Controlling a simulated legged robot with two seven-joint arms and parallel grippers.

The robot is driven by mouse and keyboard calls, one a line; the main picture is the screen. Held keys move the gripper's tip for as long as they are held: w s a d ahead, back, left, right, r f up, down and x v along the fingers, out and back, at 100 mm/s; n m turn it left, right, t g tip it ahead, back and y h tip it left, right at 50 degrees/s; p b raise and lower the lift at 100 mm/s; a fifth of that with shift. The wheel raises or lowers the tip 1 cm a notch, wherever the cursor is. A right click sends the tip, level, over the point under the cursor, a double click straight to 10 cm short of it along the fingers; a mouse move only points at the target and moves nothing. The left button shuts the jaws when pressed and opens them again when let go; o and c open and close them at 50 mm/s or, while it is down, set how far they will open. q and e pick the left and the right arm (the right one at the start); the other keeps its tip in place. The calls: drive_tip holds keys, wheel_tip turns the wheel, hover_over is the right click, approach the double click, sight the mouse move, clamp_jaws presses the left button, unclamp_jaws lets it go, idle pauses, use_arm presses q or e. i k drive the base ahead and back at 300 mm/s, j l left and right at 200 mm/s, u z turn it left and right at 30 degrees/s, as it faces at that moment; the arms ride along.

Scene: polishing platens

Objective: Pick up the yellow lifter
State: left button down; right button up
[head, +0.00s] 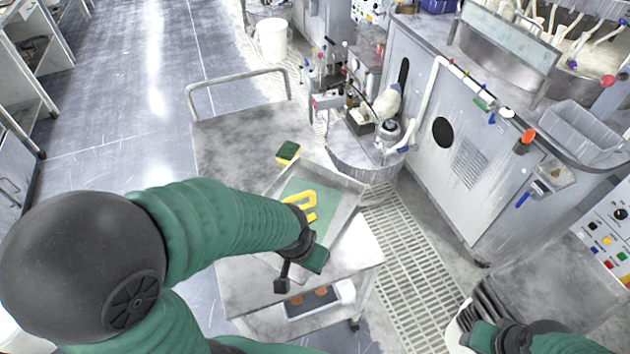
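The yellow lifter (303,201) lies on a green mat (296,186) inside a shallow metal tray (346,201) on the cart. My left gripper (299,271) is over the near side of the tray, on the near side of the lifter in the picture. Its two fingers are apart with nothing visible between them. My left wrist is close to the lifter in the picture and partly covers the view of it and the mat. My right gripper (484,338) is at the bottom right edge, away from the cart; its fingers are not clear enough to judge.
The tray is on a metal cart (235,150) with a raised rail handle at the back. A yellow and green sponge (288,152) lies behind the tray. A polishing machine (440,115) stands to the right, past a floor grating (405,250). The cart's back left is clear.

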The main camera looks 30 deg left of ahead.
sight(311, 194)
drive_tip(key=j+u, duration=0.15)
drive_tip(key=u, duration=0.3)
drive_tip(key=j+u, duration=0.1)
drive_tip(key=u, duration=0.35)
drive_tip(key=i+j+u, duration=0.15)
drive_tip(key=j+u, duration=0.15)
drive_tip(key=i+j+u, duration=0.15)
drive_tip(key=j+u, duration=0.15)
drive_tip(key=j, duration=0.1)
